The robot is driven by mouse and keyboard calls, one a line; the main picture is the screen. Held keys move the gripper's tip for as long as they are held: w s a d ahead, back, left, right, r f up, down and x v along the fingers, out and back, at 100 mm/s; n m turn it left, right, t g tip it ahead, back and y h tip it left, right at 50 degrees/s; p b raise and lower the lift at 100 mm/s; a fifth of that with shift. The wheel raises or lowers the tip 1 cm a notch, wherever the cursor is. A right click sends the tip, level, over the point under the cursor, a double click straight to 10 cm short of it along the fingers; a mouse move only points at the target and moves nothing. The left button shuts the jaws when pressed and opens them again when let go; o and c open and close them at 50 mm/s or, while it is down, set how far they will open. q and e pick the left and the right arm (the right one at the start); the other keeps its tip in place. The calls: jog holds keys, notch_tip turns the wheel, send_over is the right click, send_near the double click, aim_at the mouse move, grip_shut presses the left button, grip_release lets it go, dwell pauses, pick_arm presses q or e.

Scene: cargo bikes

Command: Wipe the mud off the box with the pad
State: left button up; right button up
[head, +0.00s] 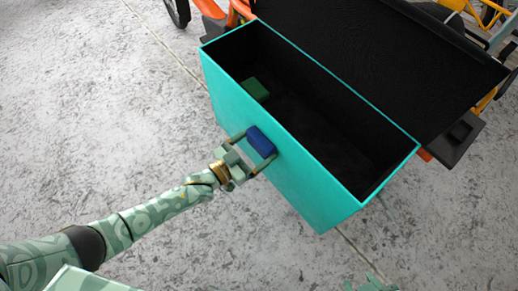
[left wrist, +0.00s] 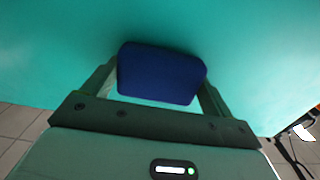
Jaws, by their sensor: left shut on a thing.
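The turquoise box (head: 300,185) is the open cargo box of a bike, with a dark inside. My left gripper (head: 257,150) is shut on the blue pad (head: 261,141) at the box's near outer wall. In the left wrist view the pad (left wrist: 162,75) sits between the two fingers against the turquoise wall (left wrist: 250,50); whether it presses on the wall cannot be told. The visible wall looks plain turquoise, with no mud patch that I can make out. A pale green piece of my right arm (head: 371,284) shows at the bottom edge; its jaws cannot be made out.
A dark green block (head: 256,89) lies inside the box. A black lid (head: 385,50) stands open behind it. Orange and yellow bike frames and a wheel (head: 178,10) are at the back. The grey floor (head: 90,120) to the left is clear.

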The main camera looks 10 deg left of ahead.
aim_at(248, 138)
pick_arm(q)
jog(key=shift+w+a+r, duration=0.15)
jog(key=shift+w+a, duration=0.45)
jog(key=shift+w+a+r, duration=0.15)
jog(key=shift+w+a, duration=0.4)
jog(key=shift+a, duration=0.05)
jog(key=shift+w+a+f+b, duration=0.1)
jog(key=shift+w+a+b, duration=0.25)
jog(key=shift+w+a, duration=0.35)
jog(key=shift+w+a+f+b, duration=0.1)
jog(key=shift+w+a+b, duration=0.3)
jog(key=shift+a, duration=0.6)
jog(key=shift+w+a+b, duration=0.25)
jog(key=shift+w+a, duration=0.35)
jog(key=shift+a, duration=0.25)
jog(key=shift+s+a, duration=0.1)
jog(key=shift+s, duration=0.05)
jog(key=shift+p+v, duration=0.8)
jog(key=shift+v, duration=2.1)
jog(key=v, duration=0.3)
jog(key=shift+p, duration=0.3)
